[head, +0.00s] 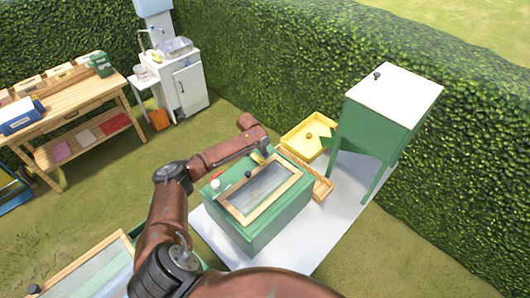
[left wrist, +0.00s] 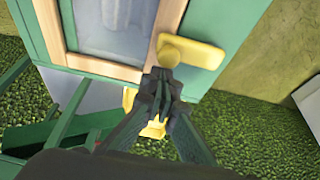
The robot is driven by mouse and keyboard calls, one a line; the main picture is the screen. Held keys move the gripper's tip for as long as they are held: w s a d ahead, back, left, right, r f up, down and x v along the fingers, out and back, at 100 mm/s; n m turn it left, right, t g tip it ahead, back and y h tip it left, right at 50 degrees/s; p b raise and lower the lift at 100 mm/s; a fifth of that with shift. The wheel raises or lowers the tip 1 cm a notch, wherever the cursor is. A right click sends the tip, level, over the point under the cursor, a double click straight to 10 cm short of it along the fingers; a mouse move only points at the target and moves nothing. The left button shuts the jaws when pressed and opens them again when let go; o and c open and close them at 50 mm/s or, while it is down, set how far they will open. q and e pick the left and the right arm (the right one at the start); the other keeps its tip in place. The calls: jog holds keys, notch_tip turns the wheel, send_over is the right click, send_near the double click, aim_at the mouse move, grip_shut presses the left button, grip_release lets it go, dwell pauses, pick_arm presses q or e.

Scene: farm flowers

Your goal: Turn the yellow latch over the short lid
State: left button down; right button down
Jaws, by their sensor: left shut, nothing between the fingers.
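The green box (head: 255,237) stands on a pale slab, with a wood-framed glass lid (head: 233,206) on top. The yellow latch (head: 257,158) shows small at the lid's far edge. In the left wrist view the latch (left wrist: 205,54) is a yellow bar with a round knob, lying partly over the corner of the wooden frame and reaching onto the green rim. My left gripper (left wrist: 161,78) is shut and empty, its fingertips close by the knob; I cannot tell whether they touch. In the head view its arm hides part of the box. My right gripper is not in view.
A yellow tray (head: 304,137) and a wooden tray (head: 322,187) lie behind the box. A green stand with a white top (head: 396,94) is at the right. A workbench (head: 70,103) and a sink cabinet (head: 186,84) stand at the back left, before hedges.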

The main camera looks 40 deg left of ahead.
aim_at(259, 162)
pick_arm(q)
jog(key=w+v, duration=0.1)
jog(key=v, duration=1)
jog(key=shift+a+r+b, duration=0.35)
jog(key=shift+r, duration=0.05)
